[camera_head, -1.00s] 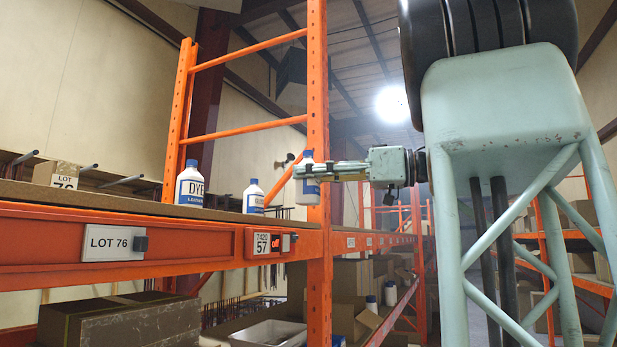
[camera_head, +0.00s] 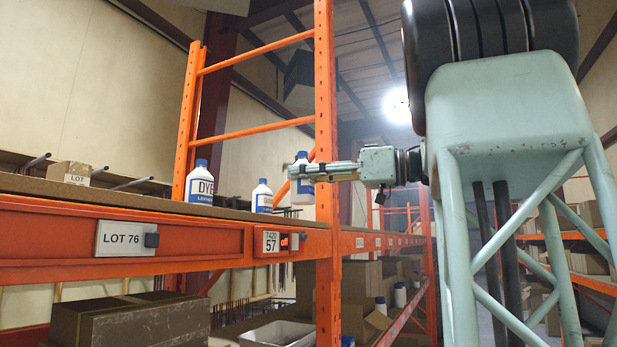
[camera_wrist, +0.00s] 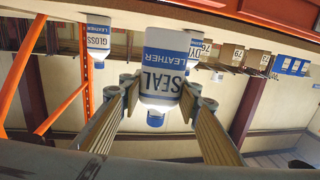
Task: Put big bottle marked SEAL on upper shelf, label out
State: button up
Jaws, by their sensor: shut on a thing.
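The big white bottle marked SEAL (camera_wrist: 163,75), with a blue band and blue cap, is upright in my gripper (camera_head: 312,173). The wrist view is upside down. There the bottle sits between the two finger pads (camera_wrist: 162,97), its SEAL LEATHER label facing the wrist camera. In the head view the held bottle (camera_head: 301,192) is at the upper shelf (camera_head: 120,196), just left of the orange upright and partly covered by the fingers. I cannot tell if its base touches the shelf.
A DYE bottle (camera_head: 200,184) and a smaller white bottle (camera_head: 262,197) stand on the upper shelf left of the held bottle. A GLOSS bottle (camera_wrist: 98,35) shows in the wrist view. The orange upright (camera_head: 326,130) is close beside my gripper. A LOT box (camera_head: 71,172) stands farther left.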

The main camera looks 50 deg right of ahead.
jog(key=shift+w+d+f+p+x, duration=0.2)
jog(key=shift+d+x, duration=0.1)
jog(key=shift+x, duration=1.65)
jog(key=shift+w+d+f+p+x, duration=0.15)
jog(key=shift+d+f+x, duration=0.15)
jog(key=shift+x, duration=1.65)
jog(key=shift+w+d+f+p+x, duration=0.15)
jog(key=shift+d+x, duration=0.15)
jog(key=shift+x, duration=1.6)
jog(key=shift+f, duration=0.65)
jog(key=o, duration=1.1)
jog(key=shift+c, duration=0.2)
jog(key=shift+s, duration=0.1)
jog(key=shift+v, duration=5.8)
jog(key=shift+s+d, duration=0.1)
